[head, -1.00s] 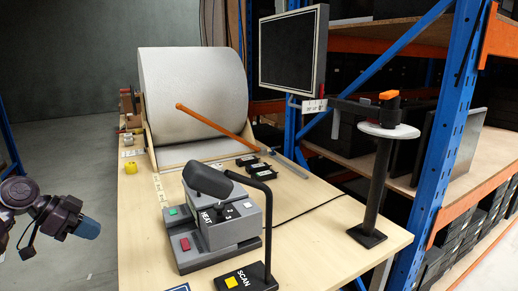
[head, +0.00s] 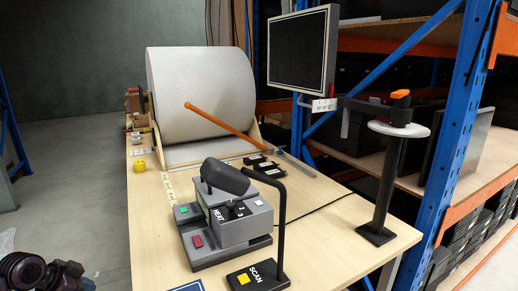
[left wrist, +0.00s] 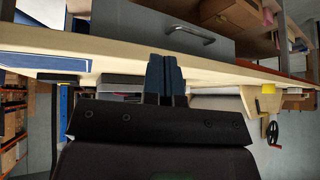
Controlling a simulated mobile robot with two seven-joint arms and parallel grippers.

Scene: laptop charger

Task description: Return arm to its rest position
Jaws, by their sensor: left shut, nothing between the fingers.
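My left arm (head: 38,274) shows only as dark joints at the bottom left corner of the head view, left of the wooden table (head: 330,268). In the left wrist view my left gripper (left wrist: 165,72) has its two dark blue fingers together, with nothing between them. In that view the fingers overlap the light table edge; I cannot tell how far apart they are. My right arm and gripper are in neither view.
The table holds a grey heat device (head: 225,225), a scan stand (head: 258,274) and a large roll (head: 200,95). Blue and orange shelving (head: 462,120) stands at the right. A grey drawer front with a handle (left wrist: 192,36) shows in the wrist view. Floor left of the table is open.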

